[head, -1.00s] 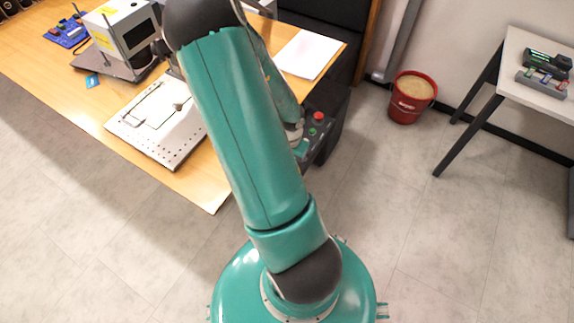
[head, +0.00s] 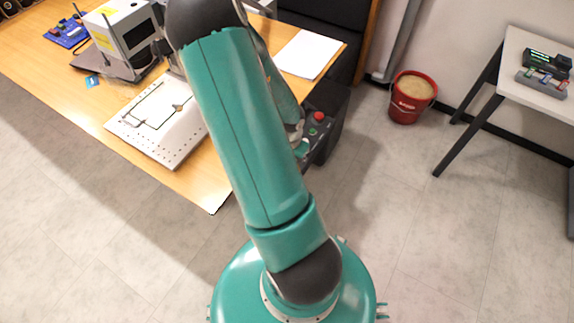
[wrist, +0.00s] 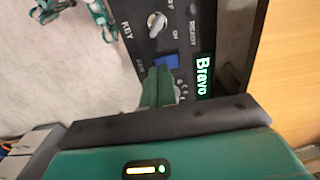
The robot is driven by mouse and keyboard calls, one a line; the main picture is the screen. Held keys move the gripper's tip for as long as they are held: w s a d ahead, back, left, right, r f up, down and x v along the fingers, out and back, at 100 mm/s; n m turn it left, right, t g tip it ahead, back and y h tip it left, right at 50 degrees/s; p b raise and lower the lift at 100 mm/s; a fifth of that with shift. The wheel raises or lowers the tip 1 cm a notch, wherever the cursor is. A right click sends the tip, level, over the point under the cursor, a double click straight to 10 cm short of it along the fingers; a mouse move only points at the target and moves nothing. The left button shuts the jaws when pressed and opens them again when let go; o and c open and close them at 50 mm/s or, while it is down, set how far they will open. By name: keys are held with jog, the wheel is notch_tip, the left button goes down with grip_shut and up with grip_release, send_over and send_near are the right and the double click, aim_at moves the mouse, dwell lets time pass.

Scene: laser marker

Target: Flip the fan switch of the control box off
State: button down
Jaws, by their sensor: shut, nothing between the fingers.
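The control box (head: 320,140) stands beside the desk's right end, partly hidden behind my arm in the head view. It has a red round button (head: 319,117) on top. In the wrist view its dark panel (wrist: 130,20) shows a silver key switch (wrist: 158,24), a blue rocker switch (wrist: 165,62) and a lit green "Bravo" label (wrist: 203,75). The small label beside the blue rocker is hard to read. My gripper (wrist: 158,78) is shut and empty, its green fingertips right at the blue rocker's lower edge. I cannot tell whether they touch, nor the rocker's position.
The wooden desk (head: 208,190) holds a white perforated plate (head: 160,150), a grey-white machine (head: 122,35) and paper sheets (head: 305,54). A red bucket (head: 405,107) stands on the floor by the wall. A small table (head: 525,90) is at right. The floor between is clear.

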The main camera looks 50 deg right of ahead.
jog(key=shift+f, duration=0.7)
dwell(0.3)
jog(key=shift+r, duration=3.55)
jog(key=w+a+r+n+t+y, duration=0.1)
jog(key=w+a+r+n+t, duration=0.1)
jog(key=w+a+r+n, duration=0.45)
jog(key=w+a+r+n+t+y, duration=0.1)
jog(key=w+a+r+n, duration=0.15)
jog(key=a+r, duration=0.8)
jog(key=s+a+r+n+t+h, duration=0.1)
jog(key=s+a+r+n, duration=0.2)
jog(key=a+r, duration=0.3)
jog(key=s+a+r+n+t+h, duration=0.1)
jog(key=s+a+r+n, duration=0.3)
jog(key=a+r, duration=0.3)
notch_tip(320, 180, up, 2)
jog(key=shift+a+r+n+t, duration=0.2)
jog(key=shift+r+n+t, duration=0.1)
jog(key=shift+n, duration=0.2)
